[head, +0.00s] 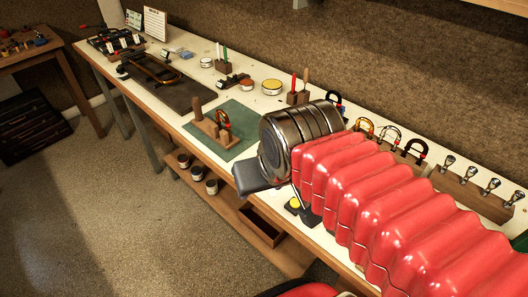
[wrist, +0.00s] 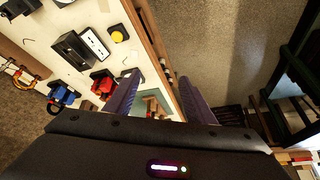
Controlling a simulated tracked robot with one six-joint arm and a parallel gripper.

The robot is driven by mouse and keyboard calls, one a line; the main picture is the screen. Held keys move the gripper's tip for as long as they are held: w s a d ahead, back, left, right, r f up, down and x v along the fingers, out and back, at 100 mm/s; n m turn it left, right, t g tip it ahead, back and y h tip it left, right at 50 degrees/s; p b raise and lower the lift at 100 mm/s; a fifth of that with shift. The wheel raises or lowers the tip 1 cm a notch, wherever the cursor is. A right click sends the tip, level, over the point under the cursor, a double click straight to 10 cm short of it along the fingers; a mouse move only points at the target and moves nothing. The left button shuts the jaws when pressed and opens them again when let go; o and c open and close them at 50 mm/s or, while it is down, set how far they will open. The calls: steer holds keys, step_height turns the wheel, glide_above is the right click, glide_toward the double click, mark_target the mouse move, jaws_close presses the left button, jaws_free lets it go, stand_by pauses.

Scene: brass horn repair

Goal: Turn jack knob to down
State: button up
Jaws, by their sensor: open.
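My gripper (head: 252,179) is over the front edge of the workbench in the head view, partly behind my own wrist. In the wrist view my gripper (wrist: 156,82) has its two dark fingers spread apart, with nothing between them. I cannot make out a jack knob for certain in either view. A round yellow knob or button (wrist: 117,37) on a dark base sits near the bench's edge in the wrist view. In the head view the yellow piece (head: 294,203) lies just beside my arm, partly covered. Its turn position cannot be told.
A green mat (head: 240,143) carries a wooden block stand (head: 207,127). A black box with white faces (wrist: 94,43) and a red piece (wrist: 103,83) are on the bench in the wrist view. Jars (head: 197,173) stand on the lower shelf. The floor in front is clear.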

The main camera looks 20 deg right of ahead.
steer(key=w+d+m+g, duration=0.2)
steer(key=w+d+m, duration=0.2)
steer(key=w+m, duration=0.5)
steer(key=w+d+m+g, duration=0.3)
steer(key=w+d+m, duration=0.2)
steer(key=w+m, duration=0.4)
steer(key=shift+w+d+m, duration=0.25)
steer(key=shift+w+m, duration=0.15)
steer(key=shift+w, duration=1.2)
step_height(320, 180, down, 14)
steer(key=shift+r, duration=0.15)
steer(key=shift+c, duration=0.7)
steer(key=shift+r, duration=0.1)
steer(key=c, duration=0.9)
